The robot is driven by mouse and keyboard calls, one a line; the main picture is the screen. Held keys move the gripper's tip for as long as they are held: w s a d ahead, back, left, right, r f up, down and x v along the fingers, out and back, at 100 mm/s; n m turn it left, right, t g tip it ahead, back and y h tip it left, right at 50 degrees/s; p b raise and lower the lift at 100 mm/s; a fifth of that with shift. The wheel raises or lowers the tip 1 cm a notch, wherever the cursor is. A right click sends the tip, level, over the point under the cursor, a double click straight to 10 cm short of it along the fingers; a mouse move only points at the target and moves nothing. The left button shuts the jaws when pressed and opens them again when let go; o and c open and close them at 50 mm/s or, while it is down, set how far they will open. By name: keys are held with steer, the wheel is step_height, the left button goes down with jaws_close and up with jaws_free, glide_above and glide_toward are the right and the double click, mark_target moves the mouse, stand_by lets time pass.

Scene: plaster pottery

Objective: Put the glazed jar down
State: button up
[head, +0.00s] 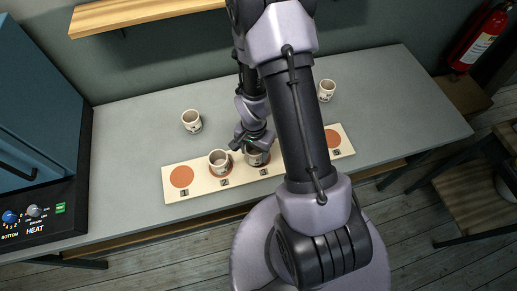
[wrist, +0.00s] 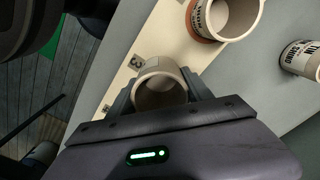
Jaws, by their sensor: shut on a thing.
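My gripper (head: 254,146) is shut on a pale jar (head: 256,159) over the board's spot marked 3. In the wrist view the two fingers of my gripper (wrist: 160,88) press on either side of this jar (wrist: 160,73), whose open mouth faces the camera. The jar looks upright. I cannot tell whether its base touches the board. The long cream board (head: 205,188) has numbered terracotta spots; the number 3 shows beside the held jar in the wrist view. Spot 3 itself is hidden under the jar.
Another jar (head: 219,163) stands on spot 2, close to the left of my gripper. Spot 1 (head: 182,176) and the right-end spot (head: 332,139) are bare. One jar (head: 191,121) stands behind the board, another (head: 326,90) at the back right. A kiln-like unit (head: 40,190) stands left.

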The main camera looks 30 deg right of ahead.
mark_target(259, 151)
steer(key=shift+w+d+f, duration=0.15)
steer(key=shift+w+d, duration=0.2)
steer(key=shift+d, duration=0.25)
steer(key=shift+w+d+f, duration=0.1)
steer(key=shift+w+d, duration=0.2)
steer(key=shift+d, duration=0.3)
step_height(259, 151, down, 4)
steer(key=shift+r+b, duration=0.25)
steer(key=shift+b, duration=0.25)
steer(key=shift+r, duration=0.1)
steer(key=o, duration=1.5)
